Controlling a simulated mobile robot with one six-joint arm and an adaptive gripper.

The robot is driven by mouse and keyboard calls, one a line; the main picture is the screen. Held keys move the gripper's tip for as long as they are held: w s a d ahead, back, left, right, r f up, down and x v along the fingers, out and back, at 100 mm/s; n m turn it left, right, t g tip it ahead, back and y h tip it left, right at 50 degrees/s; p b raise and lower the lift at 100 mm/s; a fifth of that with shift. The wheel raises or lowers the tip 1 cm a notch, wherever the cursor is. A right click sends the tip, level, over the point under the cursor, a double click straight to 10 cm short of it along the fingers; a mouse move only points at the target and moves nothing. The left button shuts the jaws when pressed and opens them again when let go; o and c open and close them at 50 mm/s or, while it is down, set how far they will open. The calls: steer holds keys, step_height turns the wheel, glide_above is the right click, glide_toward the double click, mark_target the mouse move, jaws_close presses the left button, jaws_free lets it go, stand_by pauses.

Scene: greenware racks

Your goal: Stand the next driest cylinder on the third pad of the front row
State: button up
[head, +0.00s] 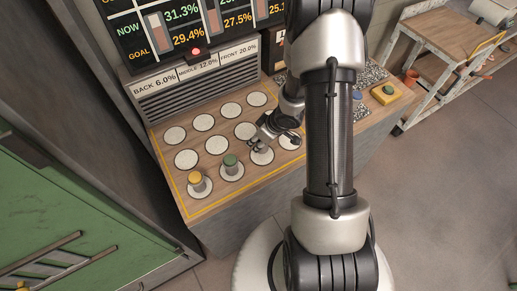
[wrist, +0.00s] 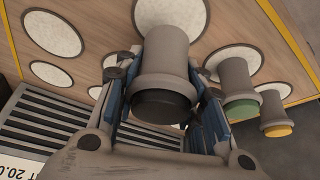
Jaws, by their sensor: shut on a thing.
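My gripper (wrist: 165,95) is shut on a grey cylinder (wrist: 165,65) with a dark cap, its fingers on both sides of it. In the head view my gripper (head: 268,138) is at the third front-row pad (head: 264,159), partly hiding cylinder and pad. In the wrist view the cylinder's far end lies over a white pad (wrist: 187,10); whether it touches is unclear. A yellow-capped cylinder (head: 199,184) stands on the first front pad and a green-capped one (head: 231,166) on the second. Both also show in the wrist view, green (wrist: 238,90) and yellow (wrist: 274,105).
The fourth front pad (head: 290,142) and the visible middle and back pads are empty. A slatted panel with row labels (head: 196,80) and a screen (head: 180,30) rise behind the board.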

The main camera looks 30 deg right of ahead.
step_height(320, 180, down, 4)
steer(key=shift+f+b, duration=0.1)
steer(key=shift+b, duration=1.1)
steer(key=o, duration=0.7)
steer(key=shift+f, duration=0.1)
steer(key=o, duration=0.5)
